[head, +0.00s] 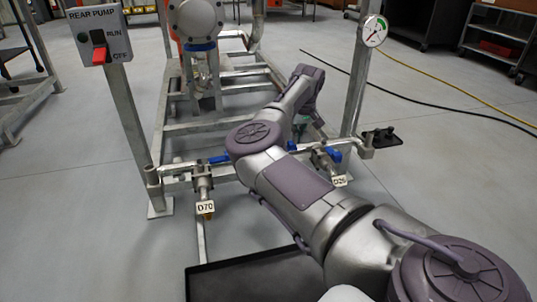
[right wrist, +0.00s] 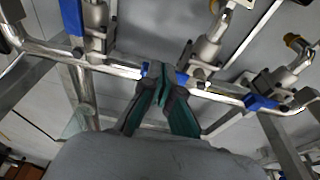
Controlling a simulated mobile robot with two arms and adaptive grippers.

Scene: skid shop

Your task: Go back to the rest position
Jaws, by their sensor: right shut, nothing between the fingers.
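My right arm reaches from the lower right of the head view over the pipe rail into the skid. My right gripper (right wrist: 160,88) is shut and empty; its dark fingers with teal sides show in the right wrist view, in front of the rail and its blue handles. In the head view only a small part of the gripper (head: 318,123) shows beside the arm, near the rail. My left gripper is not in view.
Blue-handled valves tagged 070 (head: 204,207) and 026 (head: 339,181) hang on the rail. A REAR PUMP switch box (head: 99,37) stands at left, a gauge (head: 374,31) on the right post. A black tray (head: 225,275) lies below. Open floor lies left; hoses cross the right.

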